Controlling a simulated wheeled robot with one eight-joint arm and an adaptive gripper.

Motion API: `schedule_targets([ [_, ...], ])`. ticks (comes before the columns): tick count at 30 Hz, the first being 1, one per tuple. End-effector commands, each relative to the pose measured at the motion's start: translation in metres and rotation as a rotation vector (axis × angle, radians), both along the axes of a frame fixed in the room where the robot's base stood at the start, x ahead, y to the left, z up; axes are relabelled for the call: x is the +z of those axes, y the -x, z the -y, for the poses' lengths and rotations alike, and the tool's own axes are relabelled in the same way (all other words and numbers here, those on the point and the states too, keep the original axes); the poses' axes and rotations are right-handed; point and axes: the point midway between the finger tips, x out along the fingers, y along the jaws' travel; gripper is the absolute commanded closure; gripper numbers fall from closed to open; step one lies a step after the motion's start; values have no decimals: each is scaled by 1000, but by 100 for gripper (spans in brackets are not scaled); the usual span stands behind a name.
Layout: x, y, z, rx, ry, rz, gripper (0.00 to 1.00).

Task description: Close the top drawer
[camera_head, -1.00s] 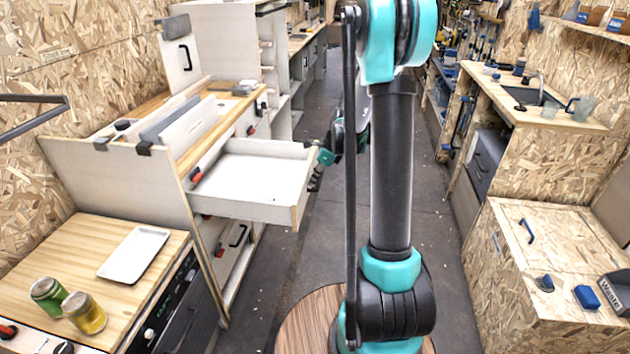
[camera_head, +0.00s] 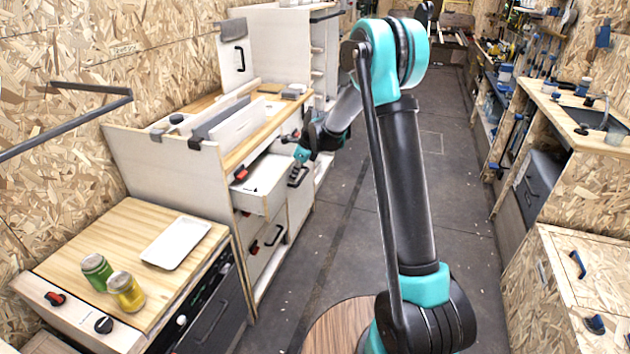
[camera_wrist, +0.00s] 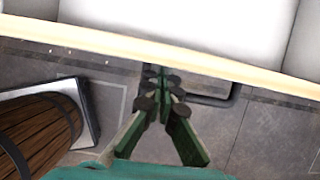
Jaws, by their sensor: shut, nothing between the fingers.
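The white top drawer (camera_head: 254,201) sticks partly out of the tall white cabinet (camera_head: 168,170) on the left, less than its full depth. Its open inside shows from above. My gripper (camera_head: 297,174) is at the drawer's front, close to the dark handle. In the wrist view my gripper (camera_wrist: 155,82) has its fingertips together at the drawer's pale front edge (camera_wrist: 200,62), with the dark handle (camera_wrist: 208,98) just to the right. The fingers hold nothing. Whether the tips touch the front panel is hard to tell.
A lower counter with a white tray (camera_head: 176,242), a green jar (camera_head: 96,271) and a yellow jar (camera_head: 126,291) stands at front left. Lower drawers (camera_head: 264,246) sit below the top drawer. The grey aisle floor (camera_head: 345,215) is clear. A workbench (camera_head: 560,110) lines the right side.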

Motion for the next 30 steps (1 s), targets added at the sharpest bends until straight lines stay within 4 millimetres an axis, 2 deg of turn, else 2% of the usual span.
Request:
schedule_targets([
  [1,0,-6,-16,4,-1,1,100],
  [6,0,-21,-58,4,-2,0,100],
  [15,0,-42,-112,2,-1,1,100],
  [21,0,-49,-131,1,-1,1,100],
  [30,0,-52,-138,0,-3,2,100],
])
